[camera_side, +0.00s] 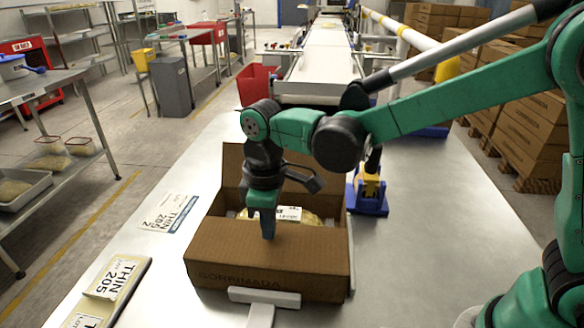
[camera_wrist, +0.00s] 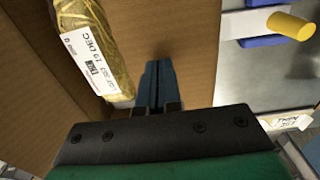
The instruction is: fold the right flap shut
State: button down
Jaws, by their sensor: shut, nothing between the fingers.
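The open cardboard box (camera_side: 268,277) stands on the metal table, its printed face toward the side camera. Inside, a gold package (camera_wrist: 100,50) with a white label is partly uncovered; it also shows in the side view (camera_side: 313,216). A brown flap stands raised at the box's back (camera_side: 232,170). In the wrist view a brown panel (camera_wrist: 190,45) runs along the right of the fingers; I cannot tell whether it is the right flap. My gripper (camera_side: 268,236) is shut and empty, pointing down over the near part of the box. Its fingertips (camera_wrist: 155,70) show against brown cardboard; contact is unclear.
A blue fixture with a yellow part (camera_side: 370,195) stands right of the box. A white bar (camera_side: 264,297) touches the near side.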

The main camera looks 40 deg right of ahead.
jog(key=shift+w+f, duration=0.1)
jog(key=shift+w+d+f, duration=0.2)
jog(key=shift+d+f, duration=0.1)
dwell(0.5)
jog(key=shift+r, duration=0.1)
jog(key=shift+r, duration=3.45)
jog(key=s+d+m+t, duration=0.7)
jog(key=d+m, duration=0.2)
jog(key=d, duration=0.3)
jog(key=shift+s+d+f, duration=0.15)
jog(key=shift+d+f, duration=0.05)
jog(key=shift+f, duration=0.2)
